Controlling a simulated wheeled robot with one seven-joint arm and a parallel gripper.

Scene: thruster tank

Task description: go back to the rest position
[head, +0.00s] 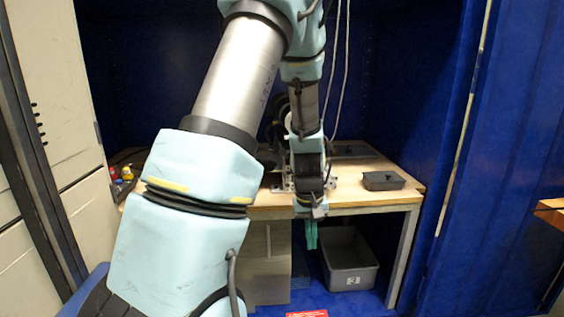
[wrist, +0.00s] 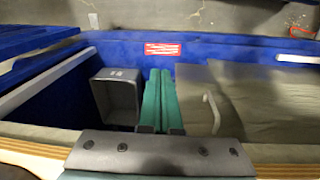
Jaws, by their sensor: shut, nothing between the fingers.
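My gripper (head: 311,236) points down in front of the wooden table's front edge, its green fingers lying together and empty. In the wrist view the two green fingers (wrist: 161,100) are side by side with no thing between them. My arm crosses the middle of the head view and hides part of the table and what stands behind it.
The wooden table (head: 370,197) holds a small dark tray (head: 383,180) at right. A grey bin (head: 350,262) stands on the blue floor under it, and also shows in the wrist view (wrist: 117,97). Small red and yellow items (head: 121,174) are at left. Blue walls enclose the sides.

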